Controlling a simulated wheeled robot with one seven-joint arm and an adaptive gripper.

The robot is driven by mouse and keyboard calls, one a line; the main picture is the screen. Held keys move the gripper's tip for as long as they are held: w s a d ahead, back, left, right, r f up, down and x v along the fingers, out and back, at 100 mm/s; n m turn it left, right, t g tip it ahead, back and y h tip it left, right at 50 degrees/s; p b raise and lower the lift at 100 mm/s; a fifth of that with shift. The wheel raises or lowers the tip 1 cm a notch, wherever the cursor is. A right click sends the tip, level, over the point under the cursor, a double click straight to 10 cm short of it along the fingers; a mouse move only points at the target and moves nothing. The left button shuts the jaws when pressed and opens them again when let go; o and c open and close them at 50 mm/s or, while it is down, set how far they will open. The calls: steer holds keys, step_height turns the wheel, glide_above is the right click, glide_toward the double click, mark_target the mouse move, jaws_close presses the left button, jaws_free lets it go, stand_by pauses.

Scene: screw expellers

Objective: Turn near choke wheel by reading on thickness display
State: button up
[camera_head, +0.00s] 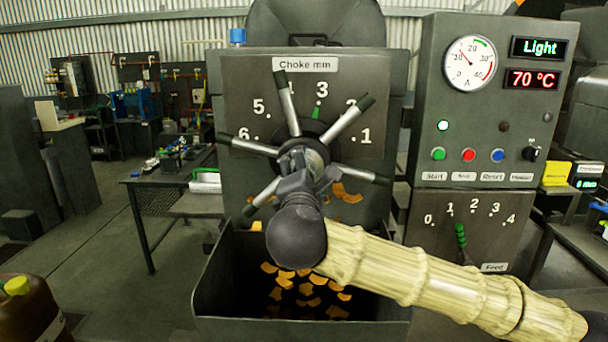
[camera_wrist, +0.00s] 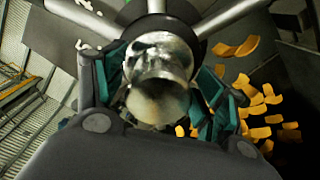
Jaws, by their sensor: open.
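The near choke wheel (camera_head: 260,147) has several metal spokes with dark tips around a central hub. It stands in front of a panel labelled "Choke mm" with a number scale, and a green pointer (camera_head: 316,112) sits just below the 3. My gripper (camera_head: 308,176) is at the hub, in front of the wheel. In the wrist view, the fingers of my gripper (camera_wrist: 160,85) are open on either side of the shiny hub (camera_wrist: 160,62); contact is unclear. The display (camera_head: 539,48) reads "Light" in green.
A red display (camera_head: 532,79) reads 70 °C beside a round gauge (camera_head: 470,63). Buttons and a Feed lever (camera_head: 461,240) are on the right cabinet. Orange flakes (camera_head: 305,288) lie in the bin (camera_head: 215,285) below the wheel. A workbench (camera_head: 150,180) stands left.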

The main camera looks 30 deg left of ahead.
steer(key=v, duration=1.1)
steer(key=shift+s+d, duration=0.25)
steer(key=shift+s, duration=0.05)
